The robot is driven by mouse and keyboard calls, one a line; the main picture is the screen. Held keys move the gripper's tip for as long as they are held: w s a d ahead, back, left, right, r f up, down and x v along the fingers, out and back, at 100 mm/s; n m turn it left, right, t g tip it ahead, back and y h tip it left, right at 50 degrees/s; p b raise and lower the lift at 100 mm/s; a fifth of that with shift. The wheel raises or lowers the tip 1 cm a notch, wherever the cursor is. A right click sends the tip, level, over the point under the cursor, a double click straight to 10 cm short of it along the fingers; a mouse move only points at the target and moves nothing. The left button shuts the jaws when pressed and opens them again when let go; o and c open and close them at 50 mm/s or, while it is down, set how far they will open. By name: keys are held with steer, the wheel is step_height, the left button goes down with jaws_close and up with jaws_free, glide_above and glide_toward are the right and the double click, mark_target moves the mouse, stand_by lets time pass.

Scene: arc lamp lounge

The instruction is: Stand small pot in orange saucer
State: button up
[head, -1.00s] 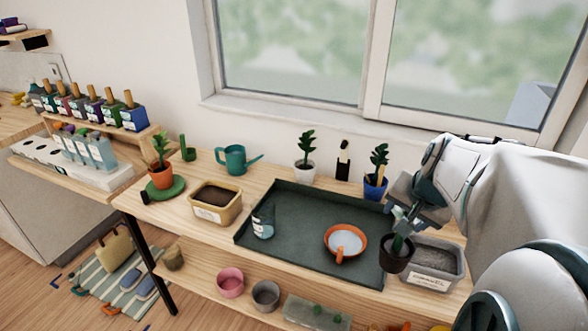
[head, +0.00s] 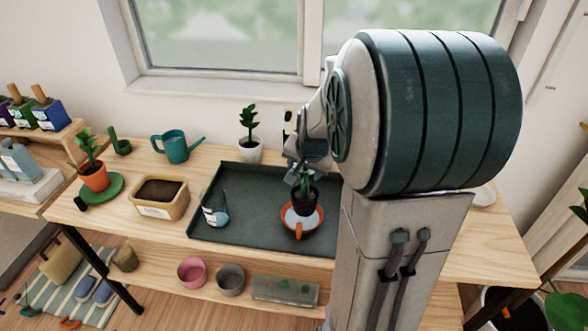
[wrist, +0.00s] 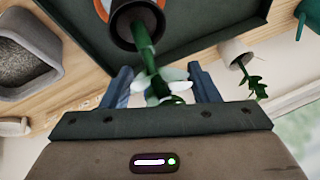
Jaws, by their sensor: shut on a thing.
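The small pot (head: 305,201) is dark, with a green plant, and looks upright. My gripper (head: 304,174) is shut on the plant's stem just above the pot. In the wrist view the stem runs between my fingers (wrist: 162,88), with the dark pot (wrist: 137,30) beyond them. The orange saucer (head: 301,232) has a pale inside and lies on the dark green tray. The pot overlaps its back part in the head view; I cannot tell whether they touch. In the wrist view only a bit of the saucer's orange rim (wrist: 101,10) shows beside the pot.
The dark tray (head: 255,232) has a labelled glass (head: 215,209) on its left part. A tan soil box (head: 160,197), a plant in a white pot (head: 249,150) and a teal watering can (head: 177,148) stand around it. My arm hides the table's right side.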

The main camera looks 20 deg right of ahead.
mark_target(303, 181)
steer(key=shift+w+a+f, duration=0.1)
steer(key=shift+w, duration=0.15)
steer(key=shift+f, duration=2)
steer(key=shift+f, duration=0.15)
steer(key=o, duration=1.2)
steer(key=shift+o, duration=0.2)
